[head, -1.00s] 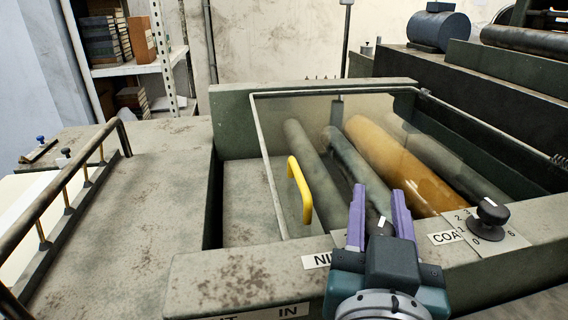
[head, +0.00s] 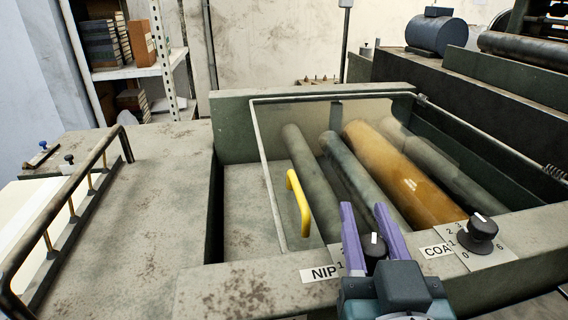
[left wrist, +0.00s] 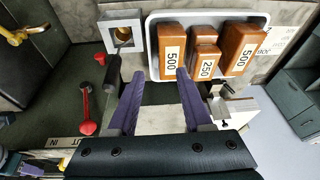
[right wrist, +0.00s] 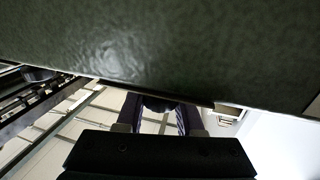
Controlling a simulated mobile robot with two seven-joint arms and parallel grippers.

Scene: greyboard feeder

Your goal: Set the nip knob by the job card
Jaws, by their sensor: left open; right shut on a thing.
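The nip knob (head: 375,250) is black with a white pointer line, on the front rail beside the NIP label (head: 324,273). My right gripper (head: 365,208) is shut on it, with a purple finger on either side. The pointer stands about upright in the head view. Part of the nip dial plate shows numbers at its left; the rest is hidden. In the right wrist view a dark panel fills the top and the knob is barely visible between the fingers. My left gripper (left wrist: 160,78) is open and empty.
The coat knob (head: 482,228) and its dial stand to the right. A clear guard with a yellow handle (head: 299,203) covers the rollers (head: 400,175). A tray (left wrist: 208,18) of brown numbered weights and a red-knobbed lever (left wrist: 83,105) lie near my left gripper.

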